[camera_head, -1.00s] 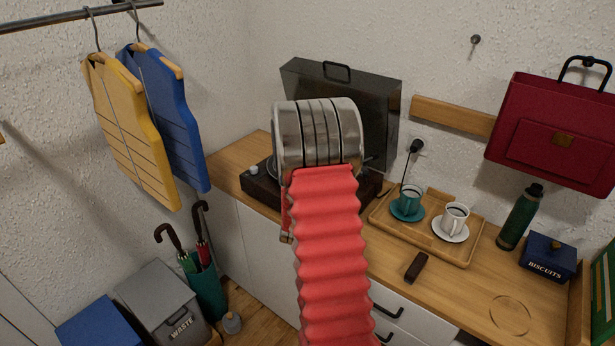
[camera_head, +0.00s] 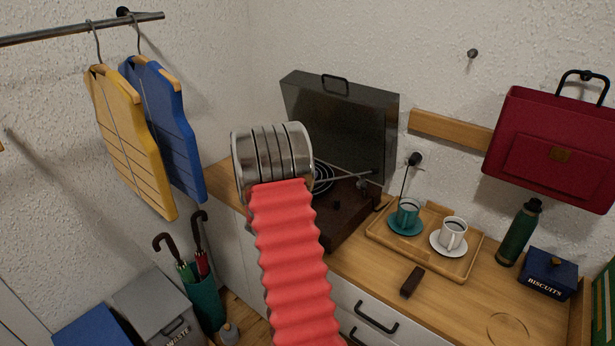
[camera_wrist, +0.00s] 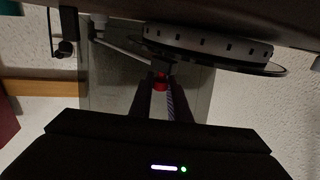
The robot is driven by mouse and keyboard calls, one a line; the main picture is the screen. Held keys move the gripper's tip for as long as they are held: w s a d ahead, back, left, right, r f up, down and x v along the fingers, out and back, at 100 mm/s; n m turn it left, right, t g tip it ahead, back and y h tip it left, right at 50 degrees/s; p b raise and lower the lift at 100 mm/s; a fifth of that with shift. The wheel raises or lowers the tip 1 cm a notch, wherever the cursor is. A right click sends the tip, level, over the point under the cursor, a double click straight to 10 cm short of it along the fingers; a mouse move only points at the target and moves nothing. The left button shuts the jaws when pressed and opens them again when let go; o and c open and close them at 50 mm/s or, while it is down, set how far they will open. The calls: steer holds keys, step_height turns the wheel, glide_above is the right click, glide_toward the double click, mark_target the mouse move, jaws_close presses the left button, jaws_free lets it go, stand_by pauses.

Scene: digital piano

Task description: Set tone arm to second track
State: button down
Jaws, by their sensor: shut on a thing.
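The record player (camera_head: 350,208) stands on the wooden cabinet top with its dark lid (camera_head: 345,120) raised. Its silver tone arm (camera_head: 345,180) reaches left over the dark disc (camera_head: 323,177), which my arm partly hides. In the wrist view the scene looks upside down: the platter (camera_wrist: 205,42) and record edge hang at the top, and the tone arm (camera_wrist: 122,50) runs from its pivot to my gripper (camera_wrist: 161,86). My gripper is shut on the tone arm's head end, where a small red part shows between the fingers. Whether the needle touches the record, and the tracks, I cannot tell.
A wooden tray (camera_head: 420,257) with a teal cup and a white cup stands right of the player. A dark brown block (camera_head: 411,282) lies in front of it. A green bottle (camera_head: 518,232) and biscuit tin (camera_head: 548,273) stand farther right.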

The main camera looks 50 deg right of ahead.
steer(key=c, duration=1.6)
jaws_free()
steer(key=shift+c, duration=0.2)
steer(key=shift+a, duration=0.15)
steer(key=s+a, duration=0.2)
steer(key=a, duration=1.1)
steer(key=shift+a, duration=0.25)
steer(key=shift+s, duration=0.1)
